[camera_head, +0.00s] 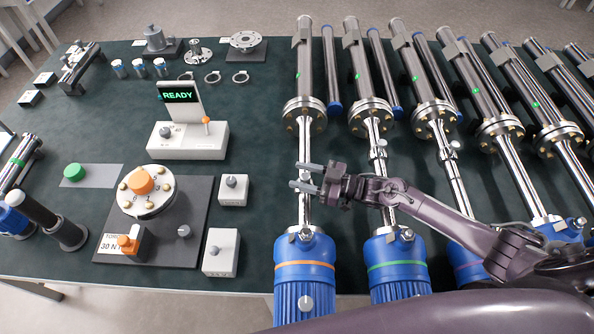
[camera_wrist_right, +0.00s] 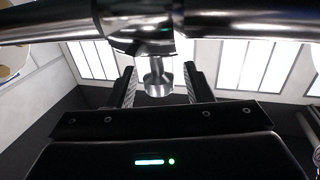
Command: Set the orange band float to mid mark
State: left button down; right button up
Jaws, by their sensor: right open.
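The orange band unit is the leftmost long transmitter. Its blue housing has an orange band (camera_head: 305,265), and a shiny rod (camera_head: 304,135) runs from it up to a bolted flange. My right gripper (camera_head: 302,176) is at this rod, fingers open and pointing left across it. In the right wrist view, a metal collar (camera_wrist_right: 140,35) sits on the rod, and its small knob (camera_wrist_right: 158,85), apparently the float's, hangs between the two open fingers with gaps on both sides. In the head view the gripper mostly hides this collar. I cannot make out a mid mark. My left gripper is not in view.
Similar units stand close to the right, including a green-banded one (camera_head: 396,265) under my right forearm. Left are a READY display box (camera_head: 187,140), a round fixture with an orange knob (camera_head: 143,183), and small white boxes. The green mat (camera_head: 250,110) is clear between.

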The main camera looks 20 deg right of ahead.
jog(key=shift+x, duration=0.8)
jog(key=shift+w, duration=0.1)
grip_shut()
